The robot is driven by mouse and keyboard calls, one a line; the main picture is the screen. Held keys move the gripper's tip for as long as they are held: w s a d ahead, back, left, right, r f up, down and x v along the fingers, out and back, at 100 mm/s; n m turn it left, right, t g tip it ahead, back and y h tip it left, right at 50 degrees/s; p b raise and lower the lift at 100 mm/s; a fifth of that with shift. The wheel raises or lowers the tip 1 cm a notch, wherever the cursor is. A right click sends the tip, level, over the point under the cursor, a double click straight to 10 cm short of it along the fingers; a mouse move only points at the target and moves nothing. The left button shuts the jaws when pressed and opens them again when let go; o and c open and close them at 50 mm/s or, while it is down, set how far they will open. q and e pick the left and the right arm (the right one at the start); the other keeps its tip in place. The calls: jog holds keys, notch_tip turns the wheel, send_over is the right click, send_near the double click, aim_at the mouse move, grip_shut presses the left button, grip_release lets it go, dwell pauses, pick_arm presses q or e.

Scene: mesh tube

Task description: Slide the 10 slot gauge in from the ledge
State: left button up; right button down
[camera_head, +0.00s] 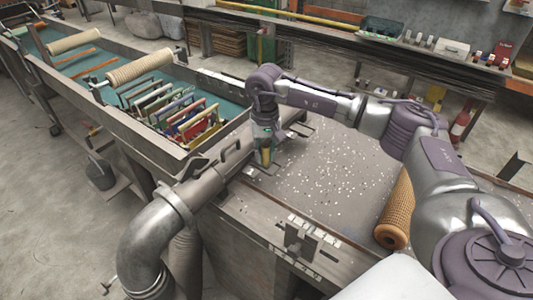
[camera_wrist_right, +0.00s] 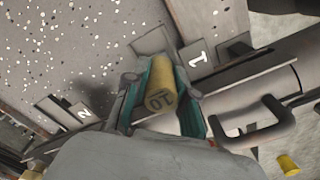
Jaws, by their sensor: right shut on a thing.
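The slot gauge marked 10 is a yellow cylinder (camera_wrist_right: 160,98) between the teal fingers of my right gripper (camera_wrist_right: 160,88) in the right wrist view. The gripper is shut on it. In the head view my right gripper (camera_head: 267,146) points down at the left edge of the speckled table, with a bit of the yellow gauge (camera_head: 266,158) below it. I cannot tell whether the gauge touches anything below. My left gripper is not in view.
A metal tube with a handle (camera_wrist_right: 262,122) runs close beside the gripper. A second yellow piece (camera_wrist_right: 288,165) lies lower right in the wrist view. A perforated tan roller (camera_head: 397,212) lies on the table's right. A long trough (camera_head: 110,125) with colored frames stands left.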

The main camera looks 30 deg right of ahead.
jog(key=c, duration=0.9)
grip_release()
jog(key=shift+o, duration=0.2)
